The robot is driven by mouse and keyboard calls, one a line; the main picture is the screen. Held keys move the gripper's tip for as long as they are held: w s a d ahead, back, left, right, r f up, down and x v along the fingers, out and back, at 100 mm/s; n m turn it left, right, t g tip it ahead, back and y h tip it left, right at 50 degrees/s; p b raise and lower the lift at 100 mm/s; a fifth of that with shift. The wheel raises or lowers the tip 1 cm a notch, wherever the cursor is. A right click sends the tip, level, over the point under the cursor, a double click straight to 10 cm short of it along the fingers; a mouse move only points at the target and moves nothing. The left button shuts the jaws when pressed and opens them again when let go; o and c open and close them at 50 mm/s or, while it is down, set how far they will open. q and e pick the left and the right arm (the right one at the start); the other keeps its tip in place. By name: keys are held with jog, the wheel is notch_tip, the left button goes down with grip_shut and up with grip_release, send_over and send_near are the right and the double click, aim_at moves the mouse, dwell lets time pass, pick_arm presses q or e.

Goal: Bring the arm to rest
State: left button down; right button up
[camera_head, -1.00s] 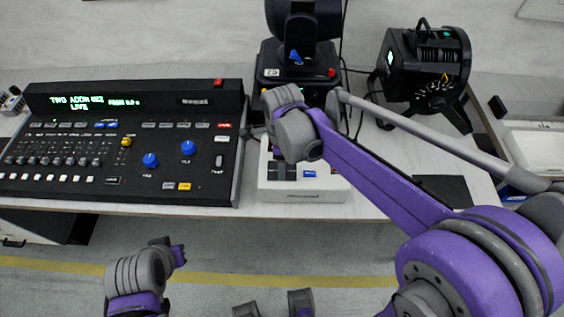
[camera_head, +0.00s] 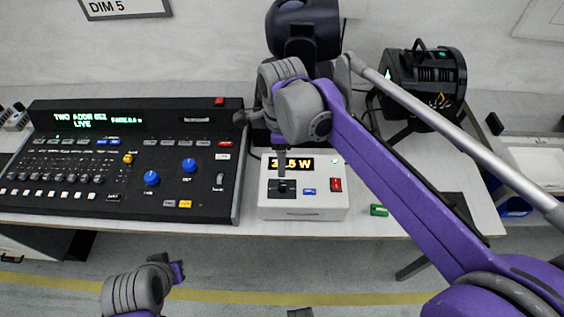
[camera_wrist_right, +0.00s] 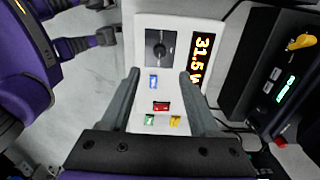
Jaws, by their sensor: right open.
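My right arm (camera_head: 385,170) reaches in from the right in the head view, with its wrist in front of the lamps at the back of the table. The right gripper (camera_wrist_right: 159,72) is open and empty in the right wrist view, its two grey fingers apart above a white control box (camera_wrist_right: 143,25). In the head view its fingers are mostly hidden by the wrist. The box (camera_head: 285,208) has a lit display, a black knob (camera_head: 282,187), a blue button and a red button. Part of my left arm (camera_head: 140,290) shows low on the left; its gripper jaws do not show.
A black lighting console (camera_head: 125,160) stands left of the box. A black lamp (camera_head: 425,85) stands at the back right, another dark fixture (camera_head: 303,25) behind my wrist. A small green piece (camera_head: 378,210) lies right of the box. A white bin (camera_head: 535,160) stands far right.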

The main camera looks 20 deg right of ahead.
dwell(0.5)
jog(key=s+d+f+n+t, duration=0.2)
jog(key=s+d+f+n, duration=0.1)
jog(key=s+n, duration=0.4)
jog(key=s+d+f+n+t+p, duration=0.1)
jog(key=s+d+f+n+t, duration=0.2)
jog(key=n, duration=1.1)
jog(key=s+f, duration=0.3)
jog(key=s, duration=0.2)
jog(key=shift+d, duration=0.2)
jog(key=shift+w, duration=0.1)
jog(key=shift+c, duration=1)
jog(key=shift+a, duration=0.1)
